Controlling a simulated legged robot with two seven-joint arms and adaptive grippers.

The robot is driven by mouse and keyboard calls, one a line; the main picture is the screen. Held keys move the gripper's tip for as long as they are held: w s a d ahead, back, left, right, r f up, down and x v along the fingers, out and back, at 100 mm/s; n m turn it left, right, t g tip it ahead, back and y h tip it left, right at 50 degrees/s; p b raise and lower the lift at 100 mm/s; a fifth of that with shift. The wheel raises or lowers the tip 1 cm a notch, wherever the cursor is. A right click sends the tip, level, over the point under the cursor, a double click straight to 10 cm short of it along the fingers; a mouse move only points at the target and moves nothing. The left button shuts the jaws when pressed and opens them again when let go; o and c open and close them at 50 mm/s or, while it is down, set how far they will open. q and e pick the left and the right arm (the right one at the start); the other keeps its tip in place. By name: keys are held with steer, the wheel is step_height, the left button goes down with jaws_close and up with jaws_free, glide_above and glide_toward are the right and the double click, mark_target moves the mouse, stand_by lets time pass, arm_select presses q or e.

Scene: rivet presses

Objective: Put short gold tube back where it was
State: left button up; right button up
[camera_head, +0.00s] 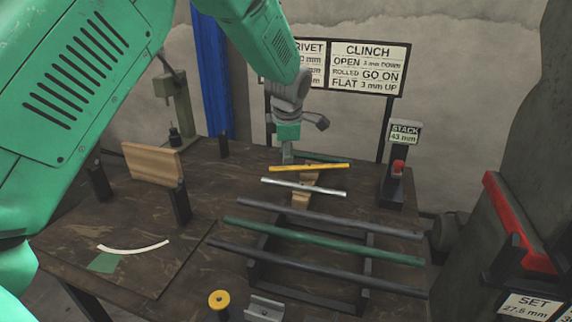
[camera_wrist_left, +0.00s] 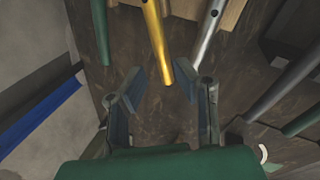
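The short gold tube (camera_head: 310,167) lies across a wooden rest (camera_head: 302,198) at the back middle of the table. A silver tube (camera_head: 303,188) lies just in front of it on the same rest. My left gripper (camera_head: 288,157) points down near the gold tube's left end. In the left wrist view my left gripper (camera_wrist_left: 160,85) is open, and the near end of the gold tube (camera_wrist_left: 157,45) shows between its fingers. I cannot tell whether the fingers touch it. The silver tube (camera_wrist_left: 207,38) is beside the right finger. My right gripper is not in view.
A green tube (camera_head: 325,158) lies behind the gold one. Long grey and green tubes (camera_head: 320,241) lie on a dark rack in front. A stack post (camera_head: 396,180) stands right, a wooden board (camera_head: 152,162) left. A yellow-topped spool (camera_head: 218,299) is near the front.

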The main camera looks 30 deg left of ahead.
arm_select(q)
steer(key=v, duration=0.4)
steer(key=shift+r, duration=0.25)
steer(key=shift+a, duration=0.15)
steer(key=shift+p, duration=0.3)
